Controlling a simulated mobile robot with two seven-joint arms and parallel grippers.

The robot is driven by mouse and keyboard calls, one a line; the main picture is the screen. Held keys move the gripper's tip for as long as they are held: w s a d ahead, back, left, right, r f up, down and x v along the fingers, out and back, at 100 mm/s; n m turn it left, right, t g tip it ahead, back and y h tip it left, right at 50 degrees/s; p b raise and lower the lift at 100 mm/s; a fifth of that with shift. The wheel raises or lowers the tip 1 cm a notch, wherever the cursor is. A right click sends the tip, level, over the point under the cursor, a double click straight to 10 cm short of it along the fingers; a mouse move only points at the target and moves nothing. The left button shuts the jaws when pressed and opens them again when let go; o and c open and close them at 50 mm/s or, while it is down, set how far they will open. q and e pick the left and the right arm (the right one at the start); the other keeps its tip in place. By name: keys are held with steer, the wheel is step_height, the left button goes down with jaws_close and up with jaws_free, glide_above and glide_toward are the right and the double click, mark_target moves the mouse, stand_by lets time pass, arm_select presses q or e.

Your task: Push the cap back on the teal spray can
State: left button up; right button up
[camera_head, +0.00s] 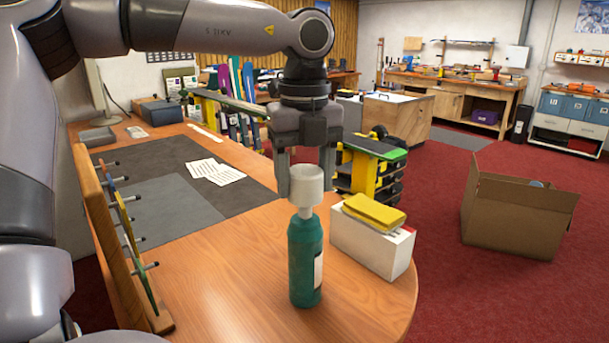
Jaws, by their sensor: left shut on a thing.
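The teal spray can (305,262) stands upright on the wooden table near its rounded front end, with a pale label on its right side. The can's shoulder and lower neck show below the cap. My left gripper (306,188) comes down from above and is shut on the cap, one finger on each side. I cannot tell whether the cap touches the neck. My right gripper is not in view.
A white box (372,246) with a yellow sponge-like block (374,212) on top stands close right of the can. A wooden rack with pegs (112,240) is at left. Papers (215,172) lie on a dark mat (155,165). Bare tabletop surrounds the can's front and left.

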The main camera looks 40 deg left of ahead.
mark_target(305, 199)
arm_select(q)
steer(key=shift+f+b, duration=1.05)
steer(key=shift+f, duration=0.15)
stand_by(0.7)
steer(key=shift+f+b, duration=0.3)
steer(key=shift+f, duration=0.05)
steer(key=shift+f+b, duration=0.5)
steer(key=shift+b, duration=0.15)
stand_by(0.8)
steer(key=o, duration=1.4)
steer(key=shift+r, duration=0.1)
steer(key=shift+r+p, duration=2.7)
steer(key=shift+r, duration=0.75)
